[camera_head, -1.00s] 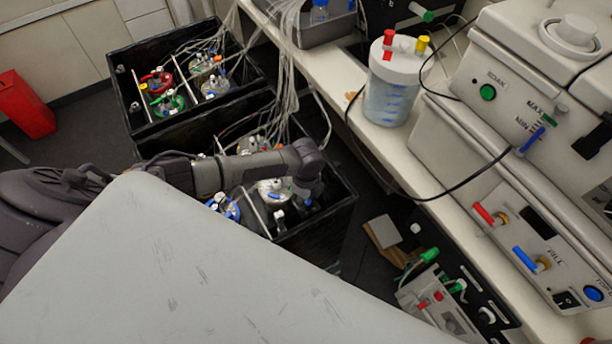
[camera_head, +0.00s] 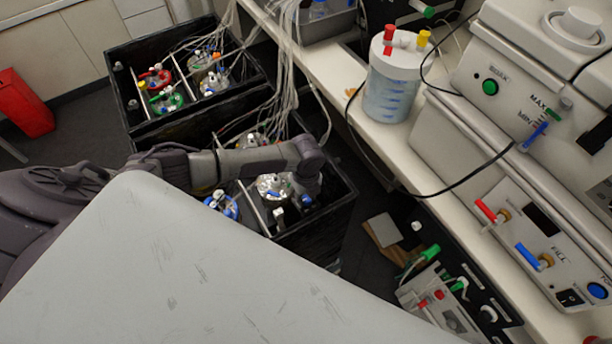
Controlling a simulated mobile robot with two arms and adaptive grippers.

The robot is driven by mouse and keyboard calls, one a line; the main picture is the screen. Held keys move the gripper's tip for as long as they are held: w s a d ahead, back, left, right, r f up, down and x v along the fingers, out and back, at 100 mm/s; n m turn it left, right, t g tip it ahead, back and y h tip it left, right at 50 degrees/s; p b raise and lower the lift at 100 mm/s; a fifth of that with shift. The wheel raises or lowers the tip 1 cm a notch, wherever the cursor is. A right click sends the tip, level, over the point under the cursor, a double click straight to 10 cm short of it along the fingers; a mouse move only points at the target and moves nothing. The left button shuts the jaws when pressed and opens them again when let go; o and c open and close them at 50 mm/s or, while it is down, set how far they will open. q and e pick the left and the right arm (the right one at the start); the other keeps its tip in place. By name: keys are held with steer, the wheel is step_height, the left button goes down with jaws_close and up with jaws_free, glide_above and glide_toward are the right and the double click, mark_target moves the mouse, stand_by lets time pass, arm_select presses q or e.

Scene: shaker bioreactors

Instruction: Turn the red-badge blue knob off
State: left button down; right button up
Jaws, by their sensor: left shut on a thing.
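My left arm reaches in from the left over the nearer black box (camera_head: 318,232). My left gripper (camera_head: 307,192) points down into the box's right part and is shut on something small. A blue knob (camera_head: 306,200) shows at its fingertips; the fingers and wrist hide most of it. I cannot make out a red badge there. A clear-lidded vessel (camera_head: 272,188) with several fittings stands just left of the gripper. My right gripper is out of view.
The farther black box (camera_head: 125,90) holds several vessels, among them a red-ringed one (camera_head: 155,78) and a green-ringed one (camera_head: 168,100). Clear tubes (camera_head: 290,60) hang down behind the boxes. The bench at right carries a white-lidded jar (camera_head: 392,85) and a machine (camera_head: 500,75).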

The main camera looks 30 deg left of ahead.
mark_target(306, 198)
arm_select(q)
steer(key=c, duration=0.9)
jaws_free()
steer(key=shift+o, duration=0.2)
step_height(306, 198, up, 12)
